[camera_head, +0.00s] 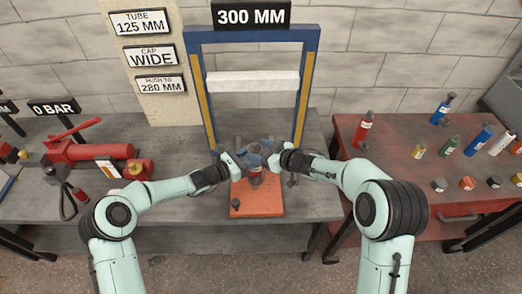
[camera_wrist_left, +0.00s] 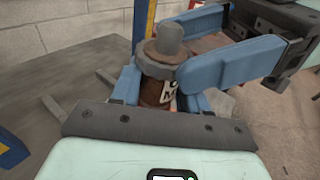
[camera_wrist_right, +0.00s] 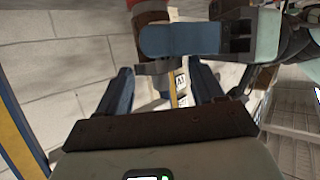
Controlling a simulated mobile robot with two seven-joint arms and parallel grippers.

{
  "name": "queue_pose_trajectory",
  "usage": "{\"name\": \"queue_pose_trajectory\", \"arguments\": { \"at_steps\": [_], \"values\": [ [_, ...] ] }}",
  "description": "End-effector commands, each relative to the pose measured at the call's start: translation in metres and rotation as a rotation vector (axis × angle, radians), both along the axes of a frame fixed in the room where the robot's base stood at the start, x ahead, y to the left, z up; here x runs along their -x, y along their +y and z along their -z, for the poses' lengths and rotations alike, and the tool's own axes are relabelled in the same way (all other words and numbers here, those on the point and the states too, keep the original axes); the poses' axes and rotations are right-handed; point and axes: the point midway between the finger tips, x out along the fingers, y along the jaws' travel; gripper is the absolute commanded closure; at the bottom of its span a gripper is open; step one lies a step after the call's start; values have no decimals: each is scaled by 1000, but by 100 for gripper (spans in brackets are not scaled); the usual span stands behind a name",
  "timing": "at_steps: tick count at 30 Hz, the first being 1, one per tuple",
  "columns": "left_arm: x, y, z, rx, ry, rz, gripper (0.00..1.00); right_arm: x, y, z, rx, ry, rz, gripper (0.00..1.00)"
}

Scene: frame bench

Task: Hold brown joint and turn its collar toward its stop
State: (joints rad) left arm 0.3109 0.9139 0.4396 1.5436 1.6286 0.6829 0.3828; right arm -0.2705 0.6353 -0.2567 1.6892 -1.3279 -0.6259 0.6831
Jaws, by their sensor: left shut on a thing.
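The brown joint (camera_wrist_left: 155,92) stands upright, with a grey collar (camera_wrist_left: 158,58) and a narrower grey top above its brown, labelled body. In the head view the joint (camera_head: 256,179) is small and partly covered by the grippers. My left gripper (camera_head: 243,166) is shut on the brown body; its blue fingers (camera_wrist_left: 160,95) lie either side of it. My right gripper (camera_head: 272,158) comes from the right at collar height. Its blue fingers (camera_wrist_right: 158,75) are apart, with the grey collar (camera_wrist_right: 155,68) showing between their tips. Contact with the collar cannot be told.
An orange-red block (camera_head: 257,207) lies under the joint on the grey bench (camera_head: 180,208). A blue frame (camera_head: 312,75) with a white bar stands behind. A red pump (camera_head: 95,150) is at left. A red table (camera_head: 400,160) with several bottles is at right.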

Motion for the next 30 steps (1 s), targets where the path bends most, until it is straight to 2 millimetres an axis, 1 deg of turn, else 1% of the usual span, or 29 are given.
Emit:
{"name": "queue_pose_trajectory", "arguments": {
  "at_steps": [5,8,16,21,25,30],
  "values": [
    [0,0,1,0,1,0,73,1,-3,-3,-1,-2,2,33],
    [0,0,1,0,1,0,73,8,-11,-8,-2,-2,4,33],
    [0,0,1,0,1,0,73,43,-50,-30,-2,-4,5,33],
    [0,0,1,0,1,0,73,62,-70,-40,-1,-2,4,33],
    [0,0,1,0,1,0,73,71,-79,-45,-1,-2,2,33],
    [0,0,1,0,1,0,73,75,-83,-46,0,0,0,33]
  ]
}}
